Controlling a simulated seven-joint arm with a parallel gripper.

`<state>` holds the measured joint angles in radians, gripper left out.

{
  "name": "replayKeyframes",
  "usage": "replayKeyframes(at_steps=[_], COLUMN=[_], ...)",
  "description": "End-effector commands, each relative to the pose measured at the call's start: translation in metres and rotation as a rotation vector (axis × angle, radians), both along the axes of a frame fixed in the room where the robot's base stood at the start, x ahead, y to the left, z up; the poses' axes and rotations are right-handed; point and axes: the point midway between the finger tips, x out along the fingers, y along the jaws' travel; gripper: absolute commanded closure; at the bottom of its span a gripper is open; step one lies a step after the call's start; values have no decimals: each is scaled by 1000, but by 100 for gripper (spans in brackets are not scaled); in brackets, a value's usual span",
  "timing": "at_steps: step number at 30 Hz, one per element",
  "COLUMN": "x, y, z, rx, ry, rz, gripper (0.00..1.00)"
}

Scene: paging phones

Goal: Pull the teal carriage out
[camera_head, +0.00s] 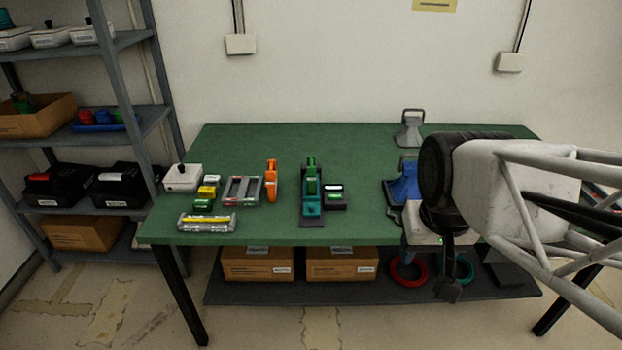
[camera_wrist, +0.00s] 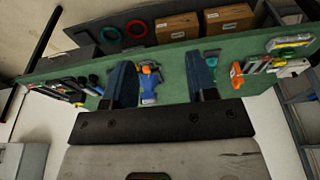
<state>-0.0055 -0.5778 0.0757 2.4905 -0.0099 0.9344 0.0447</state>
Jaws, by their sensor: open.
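The teal carriage (camera_head: 311,207) sits at mid-table in the head view, on a dark narrow base, with green parts standing above and behind it. In the wrist view it cannot be told apart clearly; my right-hand finger covers much of that spot. My gripper (camera_wrist: 161,78) is open and empty, its two dark blue fingers wide apart in the wrist view. In the head view my wrist is at the right, over the table's right part, well away from the carriage. The fingertips are hard to make out there.
A small black device (camera_head: 335,197) stands close to the carriage's right. Orange pieces (camera_head: 271,180) and a grey rack (camera_head: 242,190) stand to its left. A blue phone-like unit (camera_head: 404,184) is near my wrist. The green table (camera_head: 350,140) is clear behind the carriage.

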Motion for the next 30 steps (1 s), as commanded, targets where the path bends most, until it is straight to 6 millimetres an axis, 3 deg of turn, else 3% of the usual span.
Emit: replayKeyframes(at_steps=[17, 30], x=[120, 214], y=[24, 52], z=[2, -19], rx=[20, 30], ry=[54, 97], rz=[-51, -93], gripper=[48, 48])
